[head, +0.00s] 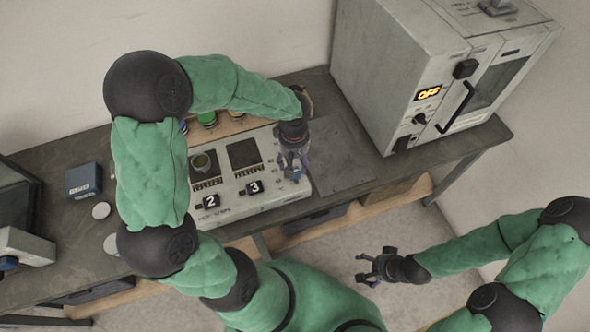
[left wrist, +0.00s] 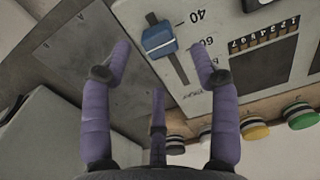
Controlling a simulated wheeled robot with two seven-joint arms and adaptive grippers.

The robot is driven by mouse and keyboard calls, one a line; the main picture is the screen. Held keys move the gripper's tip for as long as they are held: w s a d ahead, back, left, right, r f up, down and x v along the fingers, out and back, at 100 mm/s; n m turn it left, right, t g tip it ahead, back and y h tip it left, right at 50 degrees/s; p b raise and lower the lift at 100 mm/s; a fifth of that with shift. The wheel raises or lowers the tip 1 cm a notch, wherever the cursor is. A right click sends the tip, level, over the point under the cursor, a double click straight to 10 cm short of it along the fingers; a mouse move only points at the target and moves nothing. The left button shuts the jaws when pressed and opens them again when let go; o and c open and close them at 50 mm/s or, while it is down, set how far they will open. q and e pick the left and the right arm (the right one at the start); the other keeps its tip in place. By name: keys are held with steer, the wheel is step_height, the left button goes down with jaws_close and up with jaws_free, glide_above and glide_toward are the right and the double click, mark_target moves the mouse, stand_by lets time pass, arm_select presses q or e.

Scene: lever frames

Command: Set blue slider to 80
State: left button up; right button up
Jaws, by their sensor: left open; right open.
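The blue slider (left wrist: 158,39) sits in a dark slot on a pale control panel (head: 232,204). In the left wrist view its knob is roughly level with the 40 mark; a 60 mark is printed further along the slot. My left gripper (head: 291,163) is over the panel's right end in the head view. It is open, and in the left wrist view its purple fingers (left wrist: 160,62) appear on both sides of the slider, with no clear contact. My right gripper (head: 366,268) is open and empty, away from the panel, over the floor.
A grey oven-like box (head: 395,80) with an OFF display stands at the bench's right. A small blue box (head: 83,180) lies at left.

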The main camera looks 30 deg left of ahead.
arm_select(q)
step_height(320, 180, down, 6)
steer(key=shift+f+b, duration=0.1)
steer(key=shift+b, duration=0.5)
jaws_close()
